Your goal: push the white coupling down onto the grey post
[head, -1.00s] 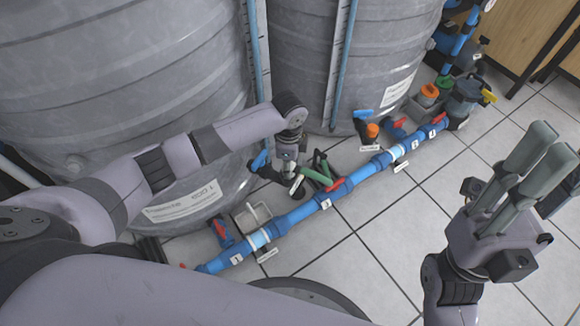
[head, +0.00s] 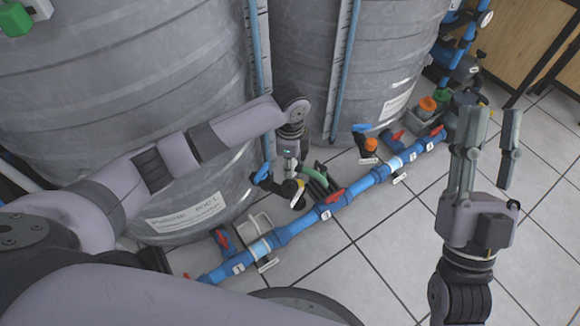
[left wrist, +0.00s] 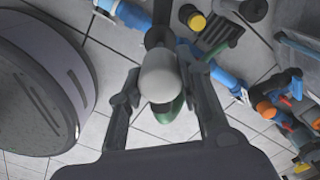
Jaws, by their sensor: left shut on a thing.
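The white coupling (left wrist: 158,76) appears as a pale, rounded piece between the fingers of my left gripper (left wrist: 161,72) in the left wrist view. The left gripper is shut on it, with a green part (left wrist: 168,108) showing just beyond. I cannot clearly make out the grey post; the coupling and fingers may cover it. In the head view my left gripper (head: 289,180) is small, beside the blue pipe line, and the coupling cannot be made out there. My right gripper (head: 492,118) is open and empty, fingers pointing up, at the right.
A blue pipe (head: 300,221) with red-handled valves runs diagonally across the floor. Two large grey tanks (head: 130,85) stand behind it. Orange-capped (head: 428,104) and green-capped fittings sit at the pipe's far end. The tiled floor (head: 350,270) in front is clear.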

